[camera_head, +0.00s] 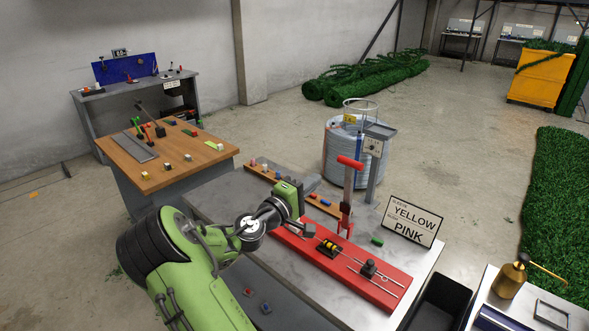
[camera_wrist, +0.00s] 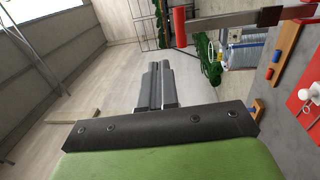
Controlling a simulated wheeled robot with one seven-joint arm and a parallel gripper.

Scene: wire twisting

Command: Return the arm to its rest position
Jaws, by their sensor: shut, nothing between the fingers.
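My gripper (camera_head: 309,230) is at the end of my green arm, over the metal worktable (camera_head: 425,262). Its dark fingers are together and empty in the wrist view (camera_wrist: 157,70). It hangs just left of the red-handled lever tool (camera_head: 348,185), near the rear left part of the red board (camera_head: 385,285). A yellow piece (camera_head: 328,247) sits on a wire along the board, with a dark clamp (camera_head: 368,268) to its right. In the wrist view, the red handle (camera_wrist: 180,27) lies just right of the fingers. Whether the gripper touches the board is unclear.
A sign (camera_head: 412,222) reading YELLOW and PINK stands at the table's right. A black bin (camera_head: 440,302) is in front. A wooden bench (camera_head: 170,177) with small blocks stands left. A large wire coil (camera_head: 345,160) stands behind the table. Open floor lies beyond.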

